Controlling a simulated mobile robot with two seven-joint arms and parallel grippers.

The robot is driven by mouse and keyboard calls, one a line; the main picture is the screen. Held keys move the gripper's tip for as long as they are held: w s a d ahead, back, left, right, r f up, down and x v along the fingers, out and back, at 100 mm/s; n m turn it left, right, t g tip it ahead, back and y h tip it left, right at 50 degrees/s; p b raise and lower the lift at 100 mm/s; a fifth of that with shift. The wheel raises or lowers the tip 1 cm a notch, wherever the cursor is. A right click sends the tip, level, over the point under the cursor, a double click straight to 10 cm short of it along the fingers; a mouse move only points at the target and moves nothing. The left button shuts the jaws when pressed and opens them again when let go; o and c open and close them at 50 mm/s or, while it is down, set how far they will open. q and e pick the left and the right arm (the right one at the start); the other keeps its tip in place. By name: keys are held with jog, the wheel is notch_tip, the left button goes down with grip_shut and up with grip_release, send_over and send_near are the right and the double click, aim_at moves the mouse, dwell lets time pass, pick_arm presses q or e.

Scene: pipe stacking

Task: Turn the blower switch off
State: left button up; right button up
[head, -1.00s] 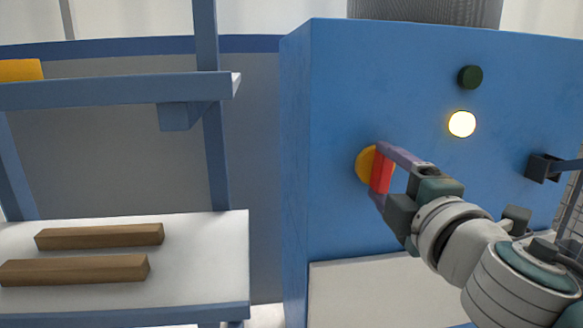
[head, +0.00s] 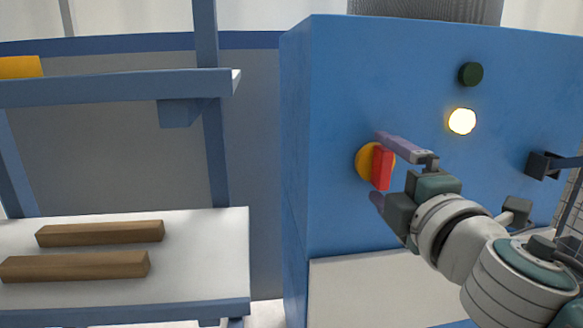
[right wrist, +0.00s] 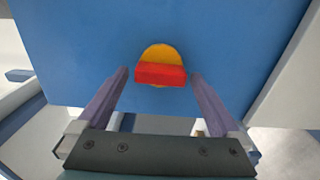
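The blower switch is a red handle (head: 382,169) on a round yellow plate (head: 364,160), on the front of the blue cabinet (head: 335,110). The red handle stands nearly upright in the head view. My right gripper (head: 378,166) is open, with one finger above the handle and one below it. In the right wrist view the red handle (right wrist: 160,74) lies across between the two spread fingers (right wrist: 160,76), with a gap on each side. A lit pale-yellow lamp (head: 462,122) and a dark green button (head: 470,75) are above right of the switch. My left gripper is not in view.
A blue-framed shelf (head: 120,88) stands on the left, with two brown bars (head: 100,233) on its white lower board. A black bracket (head: 544,165) juts from the cabinet right of my right arm. A white panel (head: 370,290) is below the switch.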

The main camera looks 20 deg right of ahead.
jog(key=v, duration=1)
jog(key=shift+b, duration=0.4)
